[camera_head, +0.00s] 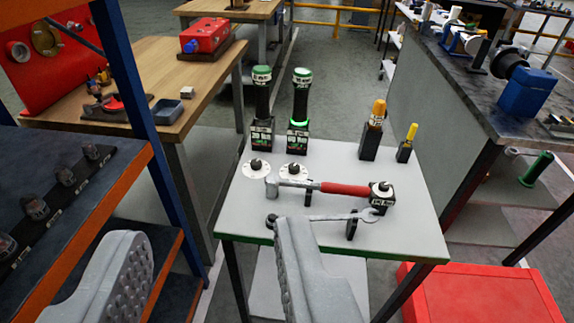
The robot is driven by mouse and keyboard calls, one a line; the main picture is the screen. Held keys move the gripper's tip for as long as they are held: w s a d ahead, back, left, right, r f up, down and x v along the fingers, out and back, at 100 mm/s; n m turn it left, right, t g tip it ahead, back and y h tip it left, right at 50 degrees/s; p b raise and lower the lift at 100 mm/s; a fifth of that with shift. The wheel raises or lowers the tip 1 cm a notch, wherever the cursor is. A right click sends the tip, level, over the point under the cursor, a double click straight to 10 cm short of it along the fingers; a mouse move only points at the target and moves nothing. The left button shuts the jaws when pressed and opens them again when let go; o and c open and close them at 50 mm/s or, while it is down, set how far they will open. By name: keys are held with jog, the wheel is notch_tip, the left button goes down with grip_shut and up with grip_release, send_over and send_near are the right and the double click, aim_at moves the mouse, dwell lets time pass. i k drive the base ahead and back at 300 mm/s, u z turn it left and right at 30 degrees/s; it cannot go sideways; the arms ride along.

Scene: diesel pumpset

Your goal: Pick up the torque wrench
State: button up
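Two upright tools with black grips and green tops, the left one (262,100) and the right one (300,98), stand in labelled black blocks at the back left of a small grey-white table (240,205). They look like torque wrenches, but their lower ends are hidden and the labels are too small to read surely. The right one has a bright green ring low down. My gripper (212,235) is open and empty, its two grey studded fingers wide apart at the bottom. It is in front of the table, nearer the camera than the tools.
Yellow-handled drivers (378,115) stand at the back right. A blue-orange shelf (130,100) is close at left. A red box (480,295) and a workbench (440,100) are at right.

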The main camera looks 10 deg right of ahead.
aim_at(271, 181)
jog(key=z, duration=0.2)
jog(key=i, duration=1.3)
jog(key=z, duration=0.85)
